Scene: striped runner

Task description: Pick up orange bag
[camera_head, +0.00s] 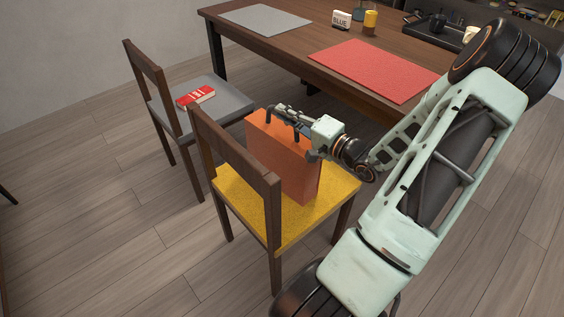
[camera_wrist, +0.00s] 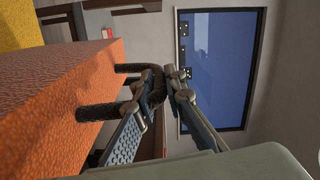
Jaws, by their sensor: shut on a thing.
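The orange bag (camera_head: 281,155) stands upright on the yellow seat of a wooden chair (camera_head: 233,190). In the wrist view the bag (camera_wrist: 60,105) fills the left side, and its dark handle (camera_wrist: 98,112) rises from its top. My gripper (camera_head: 285,114) is at the top of the bag, reaching in from the right. In the wrist view my gripper (camera_wrist: 158,95) has its fingers closed around the dark handle. Whether the bag touches the seat is hard to tell, but its bottom appears at seat level.
A second chair (camera_head: 215,100) with a grey seat holds a red book (camera_head: 195,95). Open floor lies at the left.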

